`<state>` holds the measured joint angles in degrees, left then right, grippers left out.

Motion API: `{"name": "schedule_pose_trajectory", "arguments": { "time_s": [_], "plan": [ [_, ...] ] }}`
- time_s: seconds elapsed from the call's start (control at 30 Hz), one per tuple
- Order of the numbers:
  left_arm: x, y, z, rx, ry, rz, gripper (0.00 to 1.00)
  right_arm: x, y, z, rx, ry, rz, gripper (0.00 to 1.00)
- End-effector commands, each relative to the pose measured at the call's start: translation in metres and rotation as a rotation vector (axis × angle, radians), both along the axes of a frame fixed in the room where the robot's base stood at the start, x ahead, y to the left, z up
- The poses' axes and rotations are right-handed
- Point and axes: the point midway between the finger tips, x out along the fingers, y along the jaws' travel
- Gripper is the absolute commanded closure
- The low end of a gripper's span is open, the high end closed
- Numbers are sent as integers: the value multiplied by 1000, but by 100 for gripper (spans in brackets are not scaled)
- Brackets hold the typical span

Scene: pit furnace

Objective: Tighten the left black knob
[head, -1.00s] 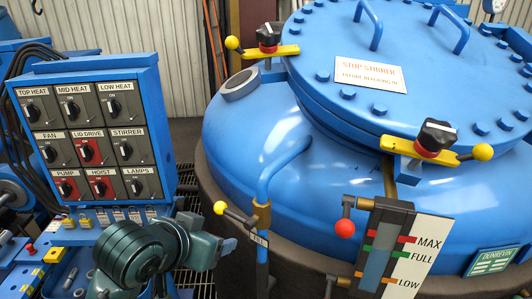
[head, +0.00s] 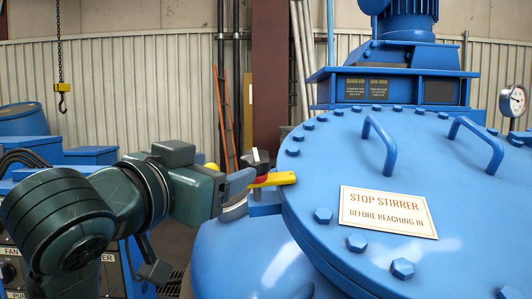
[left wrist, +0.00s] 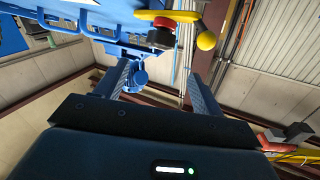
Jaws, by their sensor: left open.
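The left black knob (head: 259,160) has a white mark on top and a red collar, and it sits on a yellow clamp bar (head: 272,179) at the left edge of the blue lid. My left gripper (head: 238,182) is just left of the knob, level with the bar. The gripper hides part of the bar and most of its yellow ball end. In the left wrist view, the open fingers (left wrist: 160,72) are empty. The knob (left wrist: 160,38) appears past the fingertips there, with the bar and yellow ball (left wrist: 206,41) beside it. My right gripper is out of view.
The blue lid (head: 300,210) carries bolts, two handles and a "STOP STIRRER" sign (head: 388,211). A blue motor housing (head: 395,90) stands behind. A yellow hook block (head: 62,88) hangs at the far left. The switch panel is mostly behind my left arm.

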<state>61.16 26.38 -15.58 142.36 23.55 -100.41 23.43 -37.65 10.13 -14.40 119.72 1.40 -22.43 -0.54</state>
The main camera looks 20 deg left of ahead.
Motion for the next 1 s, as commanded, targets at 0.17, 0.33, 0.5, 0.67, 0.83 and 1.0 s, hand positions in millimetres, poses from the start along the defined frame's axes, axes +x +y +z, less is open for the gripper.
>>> {"name": "schedule_pose_trajectory", "arguments": {
  "time_s": [0.17, 0.33, 0.5, 0.67, 0.83, 1.0],
  "plan": [
    [11, -1, 6, -2, 8, 2, 31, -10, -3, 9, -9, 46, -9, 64],
    [23, -4, 6, 2, 9, 1, 31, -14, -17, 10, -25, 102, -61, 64],
    [56, -10, 0, 1, 5, 1, 31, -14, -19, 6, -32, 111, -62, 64],
    [89, -16, 1, 1, 4, 1, 31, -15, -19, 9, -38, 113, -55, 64],
    [114, -20, 1, 0, 3, 1, 31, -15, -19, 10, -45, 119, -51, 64],
    [126, -23, 0, 1, 1, 0, 31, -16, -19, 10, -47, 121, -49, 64]
  ]
}}
